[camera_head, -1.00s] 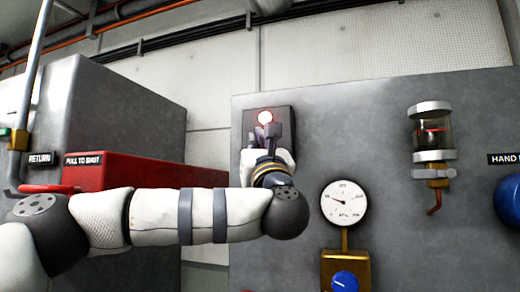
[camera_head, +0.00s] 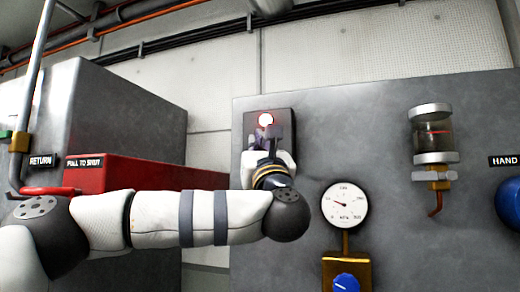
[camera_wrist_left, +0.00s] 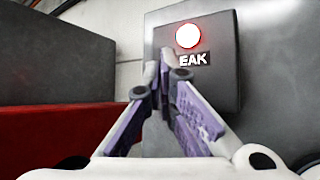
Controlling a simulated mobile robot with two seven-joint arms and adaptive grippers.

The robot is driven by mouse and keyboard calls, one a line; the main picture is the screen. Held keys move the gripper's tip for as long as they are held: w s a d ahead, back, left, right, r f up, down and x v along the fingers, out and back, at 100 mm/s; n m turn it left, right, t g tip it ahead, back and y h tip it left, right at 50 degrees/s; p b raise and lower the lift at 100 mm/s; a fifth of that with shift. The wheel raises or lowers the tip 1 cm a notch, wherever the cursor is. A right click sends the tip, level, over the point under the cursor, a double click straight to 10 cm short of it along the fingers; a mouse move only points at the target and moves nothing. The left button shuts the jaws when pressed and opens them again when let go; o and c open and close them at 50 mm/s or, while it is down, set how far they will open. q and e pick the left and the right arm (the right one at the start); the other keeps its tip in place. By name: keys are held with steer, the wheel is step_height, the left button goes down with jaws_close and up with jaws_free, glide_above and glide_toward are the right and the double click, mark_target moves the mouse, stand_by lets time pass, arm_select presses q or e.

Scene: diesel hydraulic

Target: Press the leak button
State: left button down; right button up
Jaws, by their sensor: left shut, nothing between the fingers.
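The leak button (camera_head: 265,119) is a round, glowing white button with a red rim on a dark plate at the top left of the grey panel. In the left wrist view the button (camera_wrist_left: 188,36) shows above a label of which "EAK" can be read. My left gripper (camera_head: 272,132) is shut and empty. Its fingertips (camera_wrist_left: 167,52) are in front of the plate, just below and a little left of the button in the wrist view. Whether they touch the plate cannot be told. My right gripper is not in view.
A pressure gauge (camera_head: 345,204) and a blue knob (camera_head: 345,283) are on the panel right of my arm. A glass bowl (camera_head: 432,135) hangs further right, beside a blue ball (camera_head: 511,202). A red box (camera_head: 150,172) and a pipe (camera_head: 33,85) stand at the left.

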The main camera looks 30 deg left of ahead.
arm_select(q)
steer(key=shift+w, duration=0.1)
stand_by(0.3)
steer(key=shift+w+a, duration=0.1)
steer(key=shift+w, duration=0.25)
steer(key=shift+w+a, duration=0.1)
steer(key=shift+w, duration=0.5)
stand_by(0.6)
steer(key=shift+s+d, duration=0.2)
steer(key=shift+s, duration=0.8)
steer(key=s, duration=0.2)
steer(key=s+d, duration=0.1)
steer(key=s, duration=0.2)
steer(key=shift+w+f, duration=0.1)
stand_by(0.8)
